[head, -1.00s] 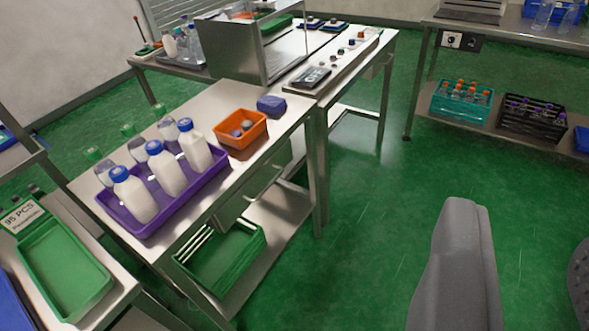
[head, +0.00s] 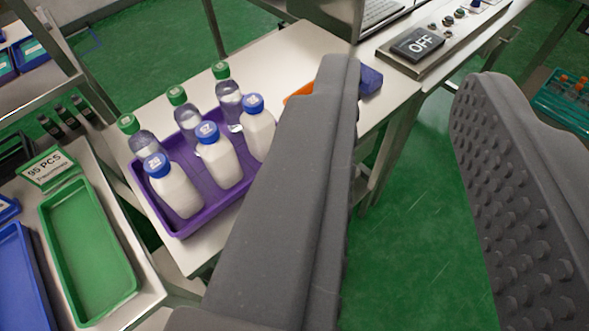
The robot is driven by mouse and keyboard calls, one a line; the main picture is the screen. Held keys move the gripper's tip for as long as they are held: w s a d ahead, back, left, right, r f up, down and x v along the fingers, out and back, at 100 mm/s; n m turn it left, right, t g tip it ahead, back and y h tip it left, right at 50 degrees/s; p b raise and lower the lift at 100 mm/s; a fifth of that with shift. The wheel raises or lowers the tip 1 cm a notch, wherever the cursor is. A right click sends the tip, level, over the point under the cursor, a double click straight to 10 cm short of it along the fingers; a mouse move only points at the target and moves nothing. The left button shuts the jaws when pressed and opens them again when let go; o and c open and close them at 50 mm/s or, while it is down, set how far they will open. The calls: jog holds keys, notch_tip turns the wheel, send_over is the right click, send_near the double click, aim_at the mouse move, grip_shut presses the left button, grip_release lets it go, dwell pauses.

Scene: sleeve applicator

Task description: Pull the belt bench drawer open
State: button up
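The steel belt bench (head: 298,55) stands in the left and middle of the view with a purple tray on its top. Its drawer front, on the side facing the aisle, is hidden behind my left finger, so I cannot tell how it stands. My gripper (head: 412,80) is open, with a wide gap between its two grey fingers.
The purple tray (head: 188,218) holds several white and clear bottles. An orange bin (head: 298,92) is mostly hidden; a blue item (head: 370,80) lies beside it. A green tray (head: 88,250) is at left. Green floor (head: 410,240) is clear.

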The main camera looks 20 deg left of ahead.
jog(key=w+d+f+m+g+y+p, duration=0.1)
jog(key=w+f+g+y, duration=0.1)
jog(key=w+f, duration=0.45)
jog(key=w+f+g+y, duration=0.2)
jog(key=w+f, duration=0.1)
jog(key=f, duration=0.7)
jog(key=w+d+f+m+g+y+p, duration=0.1)
jog(key=w+f+g+y, duration=0.15)
jog(key=w+f, duration=0.4)
jog(key=w+d+f+m+y+p, duration=0.1)
jog(key=d+f+m+y, duration=0.25)
jog(key=f, duration=0.95)
jog(key=w+d+f+m+y+p, duration=0.1)
jog(key=d+f+m+y, duration=0.3)
jog(key=f, duration=0.9)
jog(key=w+a+b, duration=0.1)
jog(key=w+a, duration=0.1)
jog(key=a, duration=0.1)
jog(key=w+a+f+n+h+b, duration=0.1)
jog(key=w+a, duration=0.2)
jog(key=w+a+f+n+b, duration=0.1)
jog(key=w+a, duration=0.1)
jog(key=a, duration=0.2)
jog(key=shift+w+f+t, duration=0.15)
jog(key=shift+w+t, duration=0.15)
jog(key=shift+t, duration=0.05)
